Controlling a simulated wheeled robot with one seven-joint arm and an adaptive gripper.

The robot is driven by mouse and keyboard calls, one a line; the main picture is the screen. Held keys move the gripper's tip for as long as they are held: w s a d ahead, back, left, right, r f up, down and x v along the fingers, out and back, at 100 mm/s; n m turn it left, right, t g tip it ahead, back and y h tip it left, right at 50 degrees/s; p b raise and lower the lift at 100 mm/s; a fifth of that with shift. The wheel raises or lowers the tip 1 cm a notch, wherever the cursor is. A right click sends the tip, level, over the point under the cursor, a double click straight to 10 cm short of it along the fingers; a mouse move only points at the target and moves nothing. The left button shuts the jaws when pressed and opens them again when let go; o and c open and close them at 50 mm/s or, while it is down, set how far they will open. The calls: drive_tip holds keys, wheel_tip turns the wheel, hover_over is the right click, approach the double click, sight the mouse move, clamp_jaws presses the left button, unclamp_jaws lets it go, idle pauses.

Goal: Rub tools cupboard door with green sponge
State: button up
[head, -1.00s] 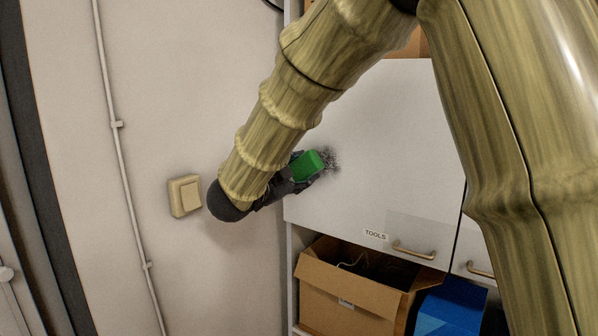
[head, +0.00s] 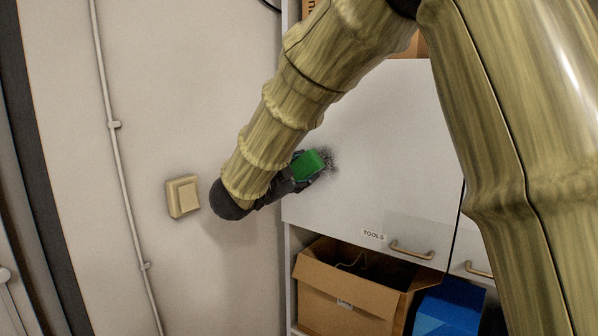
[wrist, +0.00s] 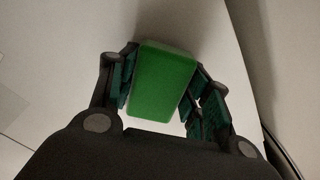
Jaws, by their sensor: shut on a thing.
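The tools cupboard door (head: 390,150) is a pale flat panel with a TOOLS label (head: 373,235) and a bar handle (head: 411,250) near its bottom edge. A dark speckled smudge (head: 331,160) shows on its left part. My gripper (head: 302,172) is shut on the green sponge (head: 308,165), which is at the door just left of the smudge and overlaps its edge in the head view. In the wrist view the sponge (wrist: 162,82) sits between both fingers, with the pale door behind it. I cannot tell whether the sponge touches the door.
A light switch (head: 183,197) and a vertical conduit (head: 118,160) are on the wall to the left. Below the door, an open cardboard box (head: 345,300) and a blue box (head: 449,309) stand on a shelf. A second door handle (head: 479,269) is at the right.

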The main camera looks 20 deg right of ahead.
sight(313, 173)
drive_tip(key=shift+w+d, duration=0.2)
drive_tip(key=shift+d, duration=0.05)
drive_tip(key=shift+s+d, duration=0.1)
drive_tip(key=shift+s, duration=0.05)
drive_tip(key=shift+s+d+b, duration=0.35)
drive_tip(key=shift+s+d, duration=0.2)
drive_tip(key=shift+s, duration=0.2)
drive_tip(key=shift+s+d+b, duration=0.35)
drive_tip(key=shift+s+d, duration=0.15)
drive_tip(key=shift+s, duration=0.25)
drive_tip(key=shift+s+d+b, duration=0.7)
drive_tip(key=shift+s+d, duration=0.6)
drive_tip(key=shift+s, duration=0.05)
drive_tip(key=shift+a, duration=0.1)
drive_tip(key=shift+w+a+r, duration=0.1)
drive_tip(key=shift+w+a, duration=0.15)
drive_tip(key=shift+w, duration=0.1)
drive_tip(key=shift+w+a, duration=1.05)
drive_tip(key=shift+w, duration=0.25)
drive_tip(key=shift+w+a, duration=1.05)
drive_tip(key=shift+w, duration=0.25)
